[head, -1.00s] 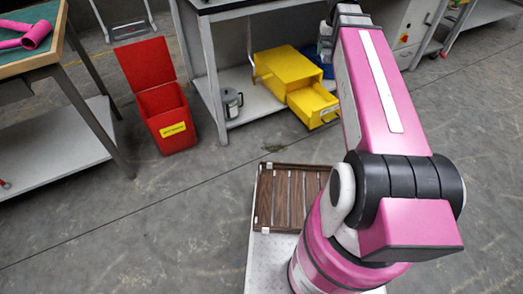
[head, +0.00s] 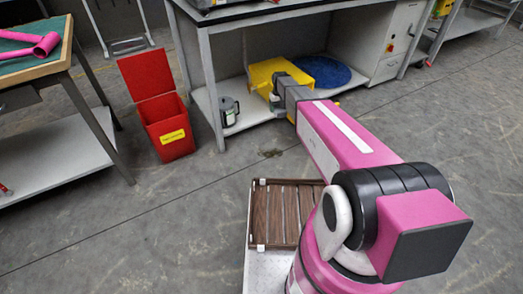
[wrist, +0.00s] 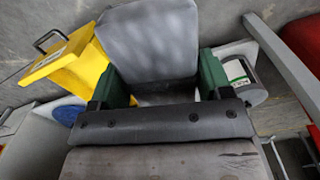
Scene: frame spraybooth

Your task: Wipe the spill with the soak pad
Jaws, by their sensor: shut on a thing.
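My gripper (wrist: 158,84) is shut on a grey soak pad (wrist: 150,42), which sits between its two green fingers in the wrist view. In the head view my arm reaches to the front of the yellow drawer cabinet (head: 270,71), and the gripper end is mostly hidden there. The yellow drawer (wrist: 67,59) shows to the left of the pad in the wrist view. The spill (head: 271,153) is a small dark patch on the floor in front of the bench; my gripper is apart from it. A red lidded bin (head: 165,128) stands to the left, lid up.
A slatted brown tray (head: 285,212) is near my base. Floor around the spill is clear.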

